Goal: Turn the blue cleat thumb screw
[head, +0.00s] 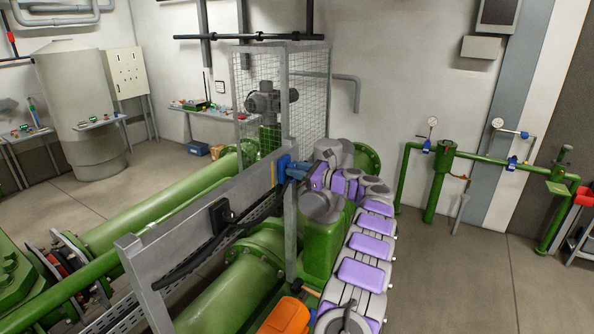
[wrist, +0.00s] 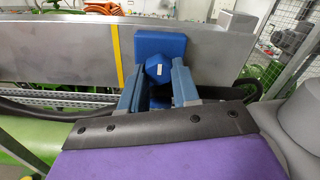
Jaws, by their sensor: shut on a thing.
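The blue cleat (wrist: 190,44) is a square block on the grey metal beam (wrist: 60,60) in the wrist view. It also shows in the head view (head: 282,162). In the head view my gripper (head: 298,169) reaches the cleat from the right and hides the screw.
A yellow stripe (wrist: 117,55) crosses the beam left of the cleat. Black cable (head: 185,265) runs along the beam. A grey upright post (head: 290,235) and a wire mesh cage (head: 310,90) stand close by. Green pipes (head: 150,215) lie below and behind.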

